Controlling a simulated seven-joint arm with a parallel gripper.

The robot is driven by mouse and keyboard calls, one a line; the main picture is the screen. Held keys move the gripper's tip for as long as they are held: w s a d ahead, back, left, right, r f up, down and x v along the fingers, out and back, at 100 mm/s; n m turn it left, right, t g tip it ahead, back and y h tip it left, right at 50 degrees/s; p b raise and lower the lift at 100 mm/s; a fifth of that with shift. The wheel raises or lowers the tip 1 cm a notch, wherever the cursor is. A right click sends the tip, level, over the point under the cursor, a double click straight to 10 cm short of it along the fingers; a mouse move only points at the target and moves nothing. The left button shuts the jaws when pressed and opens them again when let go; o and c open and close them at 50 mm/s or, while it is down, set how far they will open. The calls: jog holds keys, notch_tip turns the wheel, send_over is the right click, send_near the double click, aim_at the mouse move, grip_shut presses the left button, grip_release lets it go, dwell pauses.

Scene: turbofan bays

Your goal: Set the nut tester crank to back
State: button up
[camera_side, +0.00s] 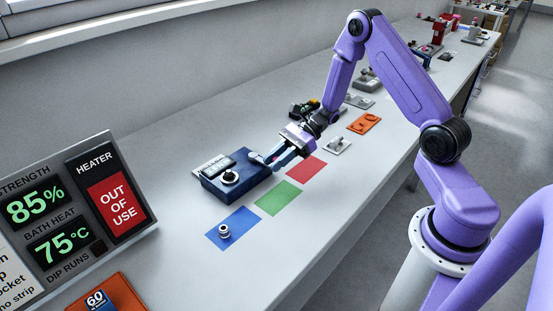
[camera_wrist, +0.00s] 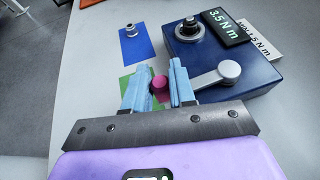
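The nut tester is a dark blue box (camera_side: 240,178) on the bench, and it also fills the upper right of the wrist view (camera_wrist: 262,75). Its grey crank arm (camera_wrist: 210,77) runs left from a round hub (camera_wrist: 229,69) and passes behind one of my fingers. The crank's magenta knob (camera_wrist: 159,82) lies between my fingertips. My gripper (camera_side: 275,162) is beside the tester's right side, with its pale blue fingers (camera_wrist: 159,78) close around the knob on both sides. Finger contact is partly hidden, but the narrow gap looks filled by the knob.
A socket post (camera_wrist: 189,29) and a 3.5 N m label (camera_wrist: 227,27) are on the tester. Blue (camera_side: 232,235), green (camera_side: 279,197) and red (camera_side: 307,167) mats lie in front; a nut (camera_side: 224,231) stands on the blue one. An orange plate (camera_side: 364,123) lies farther back.

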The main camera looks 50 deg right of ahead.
grip_shut()
jog(key=shift+d, duration=0.15)
jog(key=d+n+g, duration=0.1)
jog(key=n+g, duration=0.1)
jog(key=g, duration=0.1)
jog(key=shift+w+d+n, duration=0.25)
jog(key=shift+d+n, duration=0.1)
jog(key=shift+n, duration=0.05)
jog(key=d+n+g, duration=0.2)
jog(key=g, duration=0.1)
jog(key=shift+w+n, duration=0.3)
jog(key=shift+w, duration=0.1)
jog(key=n+g, duration=0.1)
jog(key=w+d+n+g+h, duration=0.1)
jog(key=d+n+g+h, duration=0.1)
jog(key=g, duration=0.1)
jog(key=shift+w+n, duration=0.3)
jog(key=shift+w+d+n+g+h, duration=0.4)
jog(key=shift+w+n+g+h, duration=0.25)
jog(key=shift+n+g, duration=0.35)
